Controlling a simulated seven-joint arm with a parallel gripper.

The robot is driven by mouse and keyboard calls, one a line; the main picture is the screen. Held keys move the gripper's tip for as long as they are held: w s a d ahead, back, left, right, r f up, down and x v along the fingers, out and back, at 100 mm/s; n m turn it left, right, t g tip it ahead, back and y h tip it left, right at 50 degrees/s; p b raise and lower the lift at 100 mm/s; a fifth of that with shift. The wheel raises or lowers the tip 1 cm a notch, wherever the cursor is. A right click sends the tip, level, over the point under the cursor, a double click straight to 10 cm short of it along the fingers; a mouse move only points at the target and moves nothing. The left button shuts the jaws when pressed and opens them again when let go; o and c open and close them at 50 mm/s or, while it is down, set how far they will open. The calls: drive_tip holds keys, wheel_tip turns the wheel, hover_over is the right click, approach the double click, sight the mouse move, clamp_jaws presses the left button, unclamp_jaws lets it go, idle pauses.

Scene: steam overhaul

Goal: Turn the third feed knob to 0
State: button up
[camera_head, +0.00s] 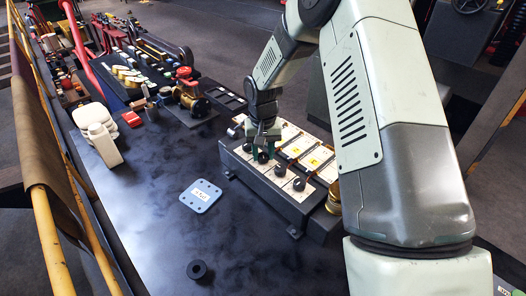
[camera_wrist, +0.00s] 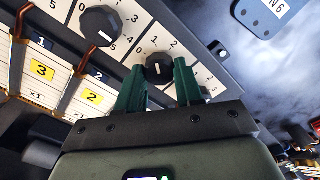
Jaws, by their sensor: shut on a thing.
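A dark feed box (camera_head: 262,184) stands on the bench with a row of black knobs along its front top edge. My gripper (camera_head: 262,148) reaches down at the left part of the row. In the wrist view its two green fingers stand either side of a black knob (camera_wrist: 158,66) and are shut on it. This knob has a short white mark and sits on a white dial with printed numbers; part of the dial is hidden by the fingers. A neighbouring free knob (camera_wrist: 101,26) shows up and left. Which number in the row the held knob has, I cannot tell.
Yellow-labelled cards (camera_head: 315,159) lie behind the knobs. A blue-grey plate (camera_head: 200,195) and a black ring (camera_head: 197,269) lie on the dark bench in front. Red and brass valve parts (camera_head: 190,95) stand further back left. The bench front is mostly clear.

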sight(262, 154)
drive_tip(key=n, duration=0.4)
drive_tip(key=shift+a+n, duration=0.1)
drive_tip(key=shift+n, duration=2.1)
drive_tip(key=o, duration=1)
drive_tip(key=shift+o, duration=0.2)
wheel_tip(262, 154, up, 11)
